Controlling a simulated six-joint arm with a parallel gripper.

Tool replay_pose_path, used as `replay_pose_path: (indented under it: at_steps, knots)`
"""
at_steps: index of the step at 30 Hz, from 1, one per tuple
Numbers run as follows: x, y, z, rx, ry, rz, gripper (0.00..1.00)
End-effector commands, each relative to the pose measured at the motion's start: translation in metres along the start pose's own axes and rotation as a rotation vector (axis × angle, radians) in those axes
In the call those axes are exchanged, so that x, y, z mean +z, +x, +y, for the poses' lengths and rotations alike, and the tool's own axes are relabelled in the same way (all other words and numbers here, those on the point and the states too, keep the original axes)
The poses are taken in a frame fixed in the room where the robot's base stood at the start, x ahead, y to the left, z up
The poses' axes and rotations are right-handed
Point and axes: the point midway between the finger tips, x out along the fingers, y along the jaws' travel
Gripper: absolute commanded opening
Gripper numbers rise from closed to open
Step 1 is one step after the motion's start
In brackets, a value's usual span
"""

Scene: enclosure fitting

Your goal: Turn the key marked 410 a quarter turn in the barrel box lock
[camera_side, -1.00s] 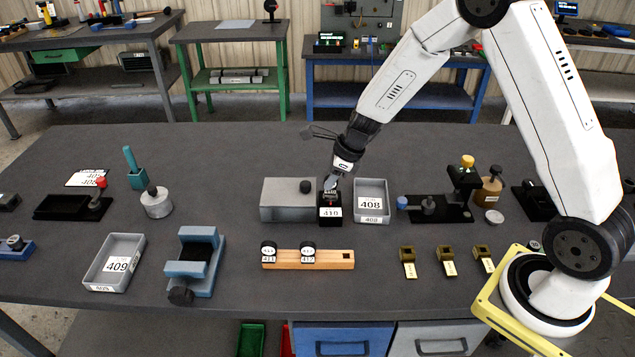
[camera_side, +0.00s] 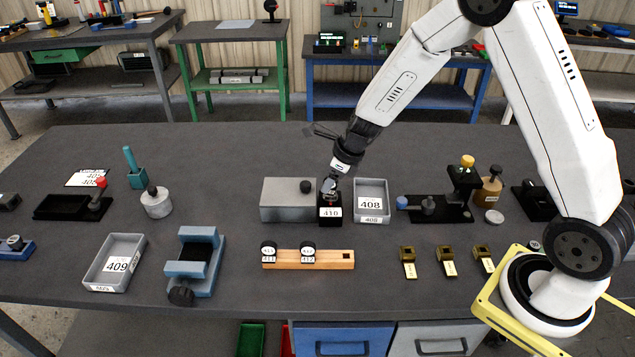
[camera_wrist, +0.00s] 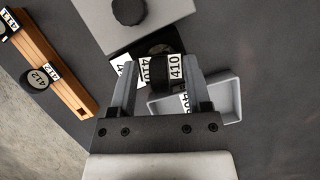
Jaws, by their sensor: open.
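The key marked 410 (camera_wrist: 162,76) has a black round head with white labels. In the wrist view it lies between my two fingers, with a gap at the left finger; contact at the right finger is hard to judge. My gripper (camera_wrist: 160,66) is open around the key head. In the side view my gripper (camera_side: 330,188) points down over the small black lock box (camera_side: 330,222), which carries a 410 label on its front. The key is mostly hidden there by my fingers. The key's shaft and the keyhole cannot be seen.
A grey box with a black knob (camera_side: 285,198) stands just left of the lock box. A grey tray labelled 408 (camera_side: 371,184) stands close on the right. A wooden rack (camera_side: 325,259) with keys 411 and 412 lies in front. Bare bench separates them.

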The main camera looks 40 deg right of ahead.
Motion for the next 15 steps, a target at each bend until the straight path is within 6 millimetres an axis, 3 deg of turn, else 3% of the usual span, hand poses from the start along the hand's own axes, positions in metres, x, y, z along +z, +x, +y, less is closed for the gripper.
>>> replay_pose_path:
  at_steps: [8, 15]
  knots:
    - [0.000, -0.007, 0.000, 0.000, 0.000, -0.001, 0.62]
    - [0.000, -0.027, -0.001, -0.002, -0.001, -0.002, 0.62]
